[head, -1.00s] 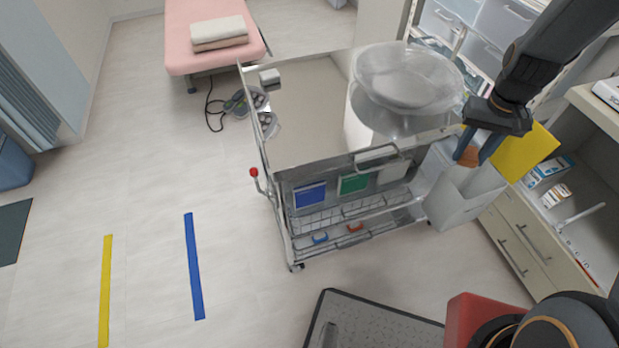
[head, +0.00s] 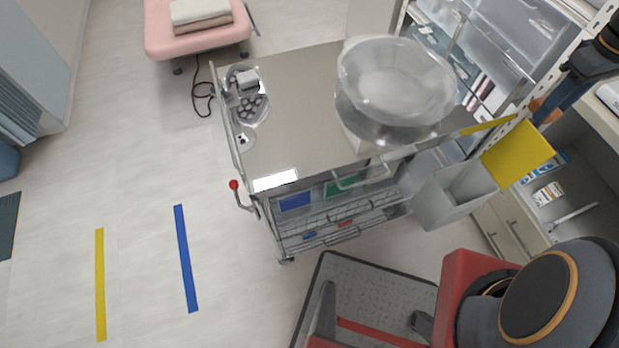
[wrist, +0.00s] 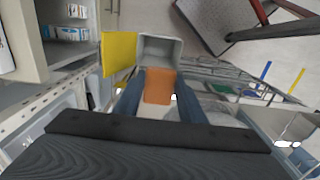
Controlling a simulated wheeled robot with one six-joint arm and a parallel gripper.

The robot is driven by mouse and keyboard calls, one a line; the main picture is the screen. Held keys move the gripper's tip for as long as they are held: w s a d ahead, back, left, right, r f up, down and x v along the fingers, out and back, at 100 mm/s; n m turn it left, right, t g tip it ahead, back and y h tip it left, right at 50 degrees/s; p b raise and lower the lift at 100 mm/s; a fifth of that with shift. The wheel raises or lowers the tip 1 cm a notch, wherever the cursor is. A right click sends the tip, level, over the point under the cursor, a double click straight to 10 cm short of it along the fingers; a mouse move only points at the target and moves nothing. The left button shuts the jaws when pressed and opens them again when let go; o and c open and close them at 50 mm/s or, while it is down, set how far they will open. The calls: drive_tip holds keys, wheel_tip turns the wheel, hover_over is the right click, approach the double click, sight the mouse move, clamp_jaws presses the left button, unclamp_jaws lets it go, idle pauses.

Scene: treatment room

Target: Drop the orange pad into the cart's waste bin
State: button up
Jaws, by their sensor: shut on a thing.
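The orange pad (wrist: 160,86) is held between the two dark fingers of my gripper (wrist: 160,98) in the wrist view. In the head view the pad (head: 545,110) shows partly at the right, beside my gripper (head: 556,108). The cart's waste bin (head: 451,197) is a light grey, open-topped box at the cart's right end. A yellow panel (head: 517,154) stands beside its opening. In the wrist view the bin (wrist: 160,50) lies just beyond the pad, with the yellow panel (wrist: 118,54) to its left. The pad is outside the bin.
The steel cart (head: 290,125) carries a large clear bowl (head: 395,85) and a kidney dish (head: 246,100). Shelves and a drawer cabinet (head: 505,226) stand close on the right, with small boxes (head: 548,193). Open floor (head: 140,160) lies to the left.

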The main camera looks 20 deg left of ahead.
wheel_tip(320, 180, down, 5)
drive_tip(key=b, duration=0.3)
drive_tip(key=shift+r, duration=0.2)
drive_tip(key=o, duration=1.1)
drive_tip(key=shift+r+b, duration=1.15)
drive_tip(key=shift+r, duration=2.8)
drive_tip(key=s+a+f+m, duration=0.2)
drive_tip(key=s+a+m, duration=0.1)
drive_tip(key=s+a, duration=0.4)
drive_tip(key=s+a+f+m+t, duration=0.1)
drive_tip(key=s+a+f+m, duration=0.2)
drive_tip(key=s+a, duration=0.4)
drive_tip(key=shift+s+a+f+m, duration=0.25)
drive_tip(key=shift+a+f+m, duration=0.05)
drive_tip(key=shift+a+m, duration=0.5)
